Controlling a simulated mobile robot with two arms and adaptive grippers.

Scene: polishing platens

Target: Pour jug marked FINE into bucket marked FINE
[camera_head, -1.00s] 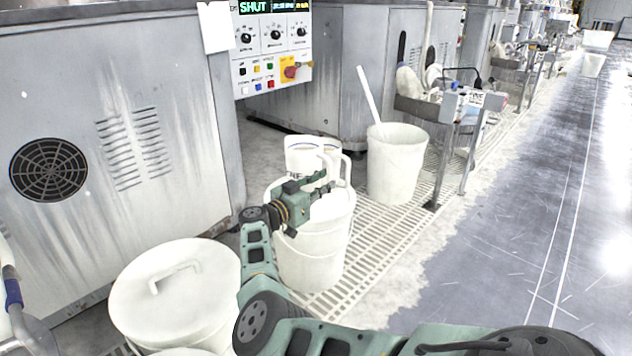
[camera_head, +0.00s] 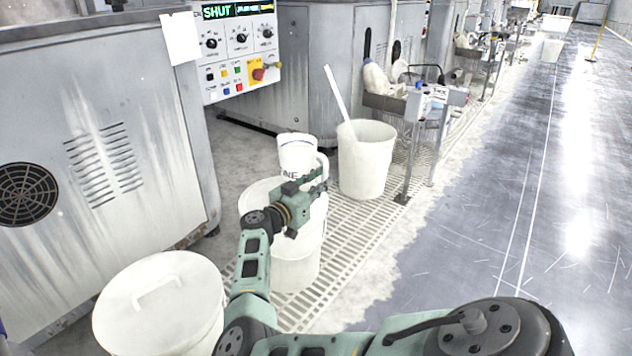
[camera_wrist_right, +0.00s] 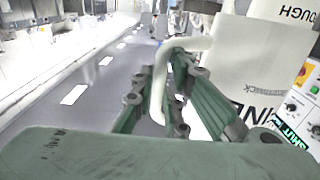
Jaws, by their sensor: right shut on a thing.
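A white jug (camera_head: 297,152) with a blue line near its rim shows dark letters ending in "NE" in the head view. In the wrist view its side reads "INE" (camera_wrist_right: 255,108). My right gripper (camera_head: 318,180) is shut on its handle (camera_wrist_right: 160,85). The jug looks upright, over or on a white bucket (camera_head: 293,268); I cannot tell whether they touch. A white vessel marked "ROUGH" (camera_wrist_right: 283,13) shows at the wrist view's upper right. No bucket marking is readable in the head view. My left gripper is not in view.
A lidded white bucket (camera_head: 160,300) stands front left. Another white bucket (camera_head: 366,165) with a stick (camera_head: 338,95) leaning out stands behind right. Grey machines with a control panel (camera_head: 238,60) line the left and back. The floor at right (camera_head: 480,220) is clear.

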